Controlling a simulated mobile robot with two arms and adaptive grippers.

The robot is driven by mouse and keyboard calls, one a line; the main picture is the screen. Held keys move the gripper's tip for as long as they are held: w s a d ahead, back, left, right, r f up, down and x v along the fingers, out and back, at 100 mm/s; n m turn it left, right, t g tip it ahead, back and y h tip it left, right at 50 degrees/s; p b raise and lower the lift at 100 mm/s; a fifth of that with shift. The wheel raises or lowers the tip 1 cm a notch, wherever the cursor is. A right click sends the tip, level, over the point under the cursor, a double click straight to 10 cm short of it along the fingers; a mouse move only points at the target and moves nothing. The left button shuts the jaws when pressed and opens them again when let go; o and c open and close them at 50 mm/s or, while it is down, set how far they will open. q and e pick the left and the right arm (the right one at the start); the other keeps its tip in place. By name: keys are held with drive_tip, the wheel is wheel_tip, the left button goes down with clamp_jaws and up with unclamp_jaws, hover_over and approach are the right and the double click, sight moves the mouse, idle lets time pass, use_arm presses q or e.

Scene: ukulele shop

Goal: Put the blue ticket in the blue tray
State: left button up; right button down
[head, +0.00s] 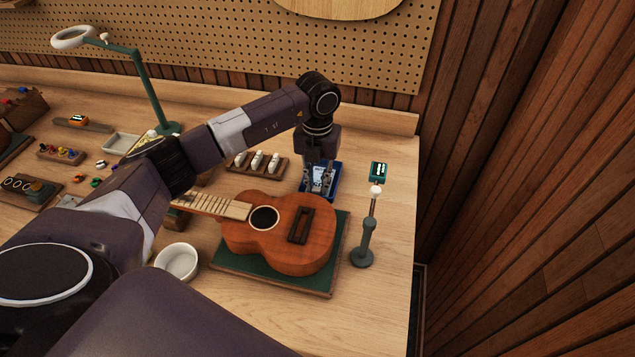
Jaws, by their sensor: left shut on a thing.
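The blue tray (335,181) stands on the bench behind the ukulele's body, towards the right end. My left gripper (318,186) points down over this tray, with its fingers low, at or inside the rim. It is shut on a small pale-blue piece, which looks like the blue ticket (319,173). The fingers hide part of the ticket, and I cannot tell whether it touches the tray floor. My right gripper is not in view.
A ukulele (284,258) lies on a green mat (343,240) in front of the tray. A post stand (366,245) and a small green device (379,172) are to the right. A rack with white pieces (240,165) is left of the tray. A white bowl (177,262) stands front left.

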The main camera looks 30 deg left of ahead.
use_arm(q)
drive_tip(key=o, duration=1.1)
drive_tip(key=shift+o, duration=0.2)
drive_tip(key=shift+r, duration=0.1)
drive_tip(key=shift+r+p, duration=2.25)
drive_tip(key=shift+r, duration=1.2)
